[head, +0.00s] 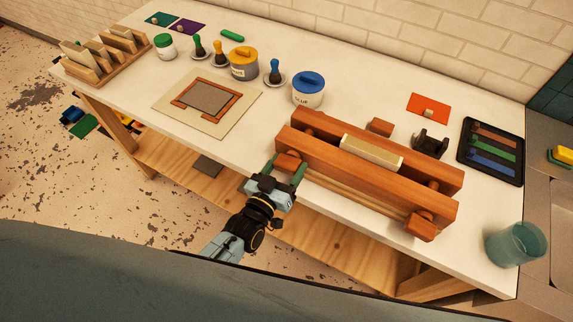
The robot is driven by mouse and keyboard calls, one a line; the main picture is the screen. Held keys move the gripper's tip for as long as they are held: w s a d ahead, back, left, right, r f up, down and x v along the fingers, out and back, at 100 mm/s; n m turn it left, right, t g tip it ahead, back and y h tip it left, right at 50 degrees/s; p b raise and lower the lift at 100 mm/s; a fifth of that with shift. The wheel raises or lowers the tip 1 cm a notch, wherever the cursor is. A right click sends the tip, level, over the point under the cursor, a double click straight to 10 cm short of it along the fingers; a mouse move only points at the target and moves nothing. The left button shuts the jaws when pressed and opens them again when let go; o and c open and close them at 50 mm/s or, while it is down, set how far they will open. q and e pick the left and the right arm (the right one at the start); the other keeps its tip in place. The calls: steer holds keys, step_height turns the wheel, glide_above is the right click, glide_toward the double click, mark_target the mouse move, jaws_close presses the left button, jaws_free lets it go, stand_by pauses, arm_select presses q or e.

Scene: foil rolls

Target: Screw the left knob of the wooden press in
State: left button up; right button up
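The wooden press (372,168) lies on the white worktop, with two long red-brown beams and a pale block (371,153) between them. Its left knob (288,161) is a red-brown block at the front beam's left end. My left gripper (285,170) is at this knob, with one green finger on each side of it. I cannot tell whether the fingers touch the knob. The right knob (421,228) sticks out at the front beam's right end. The far sides of the knobs are hidden. My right gripper is not in view.
A blue-lidded glue pot (308,90) stands behind the press's left end. A black tape dispenser (430,144), a dark tray (491,151) and a teal cup (514,244) are to the right. A framed board (208,96) lies to the left. A wooden shelf (335,242) is below.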

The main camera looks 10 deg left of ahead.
arm_select(q)
steer(key=o, duration=0.4)
steer(key=shift+s, duration=0.3)
steer(key=shift+w, duration=0.15)
steer(key=b+v, duration=0.1)
steer(key=v, duration=1.2)
steer(key=shift+s, duration=0.2)
